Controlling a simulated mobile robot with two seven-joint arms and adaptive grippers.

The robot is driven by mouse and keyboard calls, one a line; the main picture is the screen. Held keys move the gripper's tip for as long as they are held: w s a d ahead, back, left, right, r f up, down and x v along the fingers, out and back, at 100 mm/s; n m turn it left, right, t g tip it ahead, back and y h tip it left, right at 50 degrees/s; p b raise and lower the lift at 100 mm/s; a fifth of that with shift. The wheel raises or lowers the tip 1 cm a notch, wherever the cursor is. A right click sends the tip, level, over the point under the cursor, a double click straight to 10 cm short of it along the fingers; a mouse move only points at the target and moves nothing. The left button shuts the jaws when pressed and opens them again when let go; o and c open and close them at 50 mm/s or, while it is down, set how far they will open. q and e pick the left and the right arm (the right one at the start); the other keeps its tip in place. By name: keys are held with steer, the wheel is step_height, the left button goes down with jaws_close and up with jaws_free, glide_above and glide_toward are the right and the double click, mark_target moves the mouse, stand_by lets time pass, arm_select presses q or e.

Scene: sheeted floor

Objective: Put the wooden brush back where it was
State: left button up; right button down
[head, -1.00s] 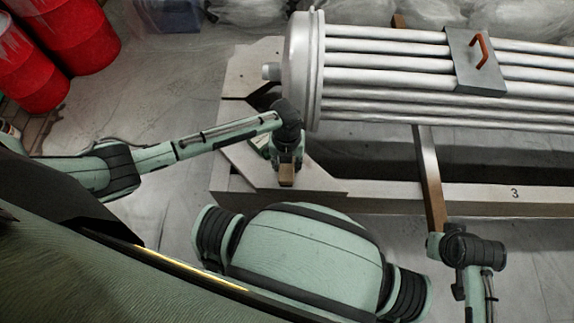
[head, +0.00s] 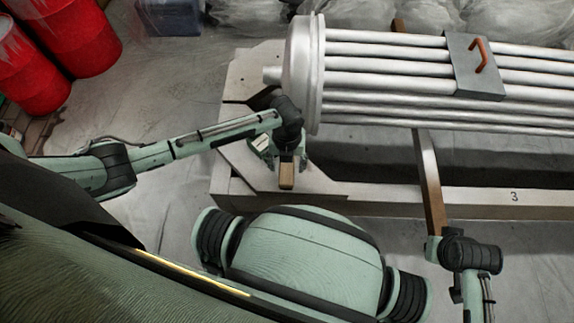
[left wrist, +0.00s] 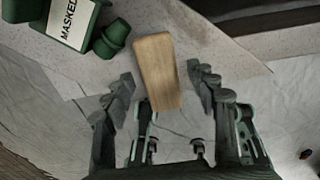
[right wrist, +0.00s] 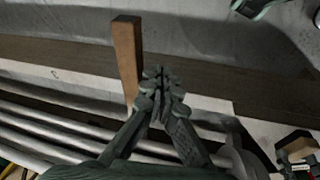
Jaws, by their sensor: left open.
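The wooden brush (head: 286,174) shows as a tan block at the near left corner of the pale frame. In the left wrist view the brush (left wrist: 158,70) points between the spread fingers of my left gripper (left wrist: 163,88). The gripper is open, with a gap on both sides of the block. The brush's bristles are not visible. In the head view my left gripper (head: 285,155) hangs below its dark wrist, partly hidden. My right gripper (right wrist: 160,88) has its fingertips together, with nothing visible between them, beside a wooden bar (right wrist: 127,52).
A green box labelled MASKED (left wrist: 68,20) and a green canister (left wrist: 112,38) stand left of the brush. The metal tube bundle (head: 400,80) lies on the pale frame (head: 380,200). Red drums (head: 75,35) stand at far left.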

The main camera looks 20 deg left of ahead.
mark_target(287, 168)
arm_select(q)
step_height(287, 168, up, 10)
steer(key=p, duration=0.1)
arm_select(e)
steer(key=f, duration=0.3)
steer(key=shift+s+a+f, duration=0.15)
steer(key=shift+s+f, duration=0.05)
steer(key=shift+f, duration=0.2)
